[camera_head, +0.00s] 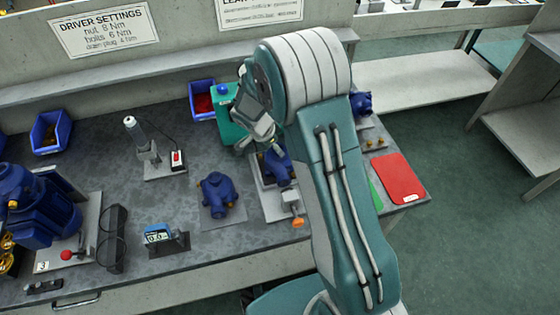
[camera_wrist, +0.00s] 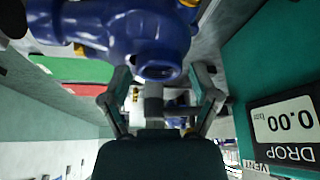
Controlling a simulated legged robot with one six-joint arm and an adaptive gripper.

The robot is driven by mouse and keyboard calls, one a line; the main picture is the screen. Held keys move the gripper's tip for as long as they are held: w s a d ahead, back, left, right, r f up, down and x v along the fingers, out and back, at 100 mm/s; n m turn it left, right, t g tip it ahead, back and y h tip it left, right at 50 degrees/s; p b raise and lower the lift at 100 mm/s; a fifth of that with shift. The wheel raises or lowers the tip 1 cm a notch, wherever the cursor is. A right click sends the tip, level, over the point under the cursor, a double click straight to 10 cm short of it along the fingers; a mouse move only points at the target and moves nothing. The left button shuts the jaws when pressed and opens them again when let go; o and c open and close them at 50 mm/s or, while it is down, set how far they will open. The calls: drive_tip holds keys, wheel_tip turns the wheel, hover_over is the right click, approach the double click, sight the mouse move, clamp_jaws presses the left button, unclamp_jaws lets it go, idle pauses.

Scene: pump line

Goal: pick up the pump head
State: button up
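Several blue pump parts are in view, and I cannot tell for sure which is the pump head. One blue casing (camera_head: 279,168) sits on a grey fixture beside the teal box, just under my gripper (camera_head: 268,143). In the wrist view a blue casing (camera_wrist: 150,38) with a rounded end fills the top, beyond my gripper (camera_wrist: 163,74). The two fingers are spread apart, with the rounded end near their tips; contact cannot be told. Another blue casing (camera_head: 218,193) with brass-coloured fittings stands on a grey plate at the bench middle. My arm hides part of the fixture.
The teal box (camera_head: 228,126) with a display (camera_wrist: 286,122) stands close beside my gripper. A red card (camera_head: 398,178) lies at right. A blue motor unit (camera_head: 38,208), a torque display (camera_head: 160,238), a driver stand (camera_head: 146,150) and blue bins (camera_head: 50,131) are on the left.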

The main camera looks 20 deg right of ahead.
clamp_jaws()
wheel_tip(320, 180, up, 16)
idle(1.6)
idle(0.4)
